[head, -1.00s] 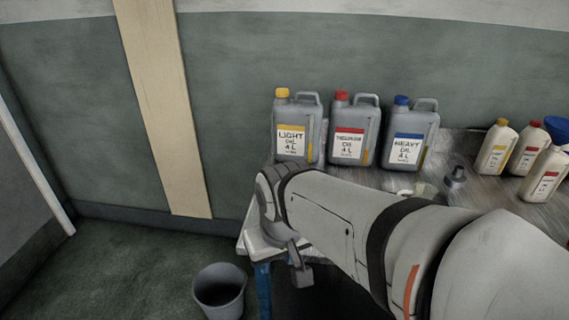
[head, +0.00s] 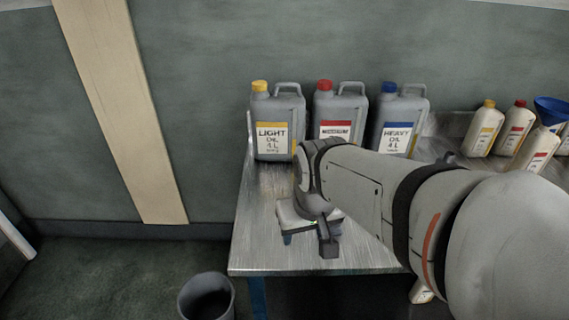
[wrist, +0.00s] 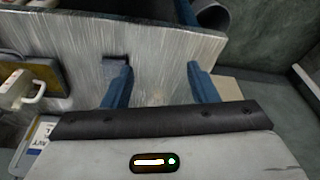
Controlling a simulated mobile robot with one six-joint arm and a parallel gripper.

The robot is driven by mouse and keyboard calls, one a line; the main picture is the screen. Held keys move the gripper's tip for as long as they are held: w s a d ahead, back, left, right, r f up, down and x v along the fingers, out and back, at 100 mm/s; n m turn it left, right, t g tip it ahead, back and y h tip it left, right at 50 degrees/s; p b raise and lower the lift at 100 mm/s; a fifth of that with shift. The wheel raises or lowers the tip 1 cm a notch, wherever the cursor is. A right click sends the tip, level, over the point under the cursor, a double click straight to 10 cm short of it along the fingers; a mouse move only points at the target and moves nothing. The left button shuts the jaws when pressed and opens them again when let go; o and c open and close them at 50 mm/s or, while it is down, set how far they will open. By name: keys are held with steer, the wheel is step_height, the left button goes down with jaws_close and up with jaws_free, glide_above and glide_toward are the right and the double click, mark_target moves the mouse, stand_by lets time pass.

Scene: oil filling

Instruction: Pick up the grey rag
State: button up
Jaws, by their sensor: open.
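No grey rag can be made out for certain. In the wrist view a small flat dark grey patch (wrist: 115,66) lies on the metal tabletop beside the left fingertip; I cannot tell whether it is the rag or a shadow. In the head view my arm covers part of the tabletop. My gripper (wrist: 160,78) is open, with its two blue fingers apart and only bare metal table between them. In the head view my gripper (head: 287,238) is over the left part of the table, partly hidden by my wrist.
The metal table (head: 258,240) has light (head: 277,122), medium (head: 338,122) and heavy oil (head: 398,122) jugs at the back. Several small bottles and a blue funnel (head: 552,108) stand at the right. A bucket (head: 207,297) is on the floor left of the table.

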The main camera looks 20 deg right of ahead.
steer(key=o, duration=0.5)
steer(key=shift+m+t+h, duration=0.3)
steer(key=shift+m+t, duration=0.1)
steer(key=shift+m, duration=0.4)
steer(key=w+d+f+b, duration=0.1)
steer(key=w+d+f, duration=0.1)
steer(key=w, duration=0.1)
steer(key=w+d+f+b, duration=0.1)
steer(key=w+d+f, duration=0.1)
steer(key=w+d, duration=0.1)
steer(key=w+d+f+b, duration=0.1)
steer(key=w+d+f, duration=0.1)
steer(key=w, duration=0.1)
steer(key=shift+d+f, duration=0.2)
steer(key=shift+f, duration=0.2)
steer(key=shift+o, duration=1.1)
steer(key=shift+m+t, duration=0.3)
steer(key=shift+m, duration=0.3)
steer(key=w+d+f, duration=0.1)
steer(key=d, duration=0.1)
steer(key=w+d+f+b, duration=0.1)
steer(key=w+d+f, duration=0.2)
steer(key=w+d, duration=0.1)
steer(key=shift+f+b, duration=0.35)
steer(key=shift+h, duration=0.3)
steer(key=shift+w+x, duration=0.15)
steer(key=shift+x, duration=1.75)
steer(key=shift+w+x, duration=0.1)
steer(key=shift+x, duration=1.75)
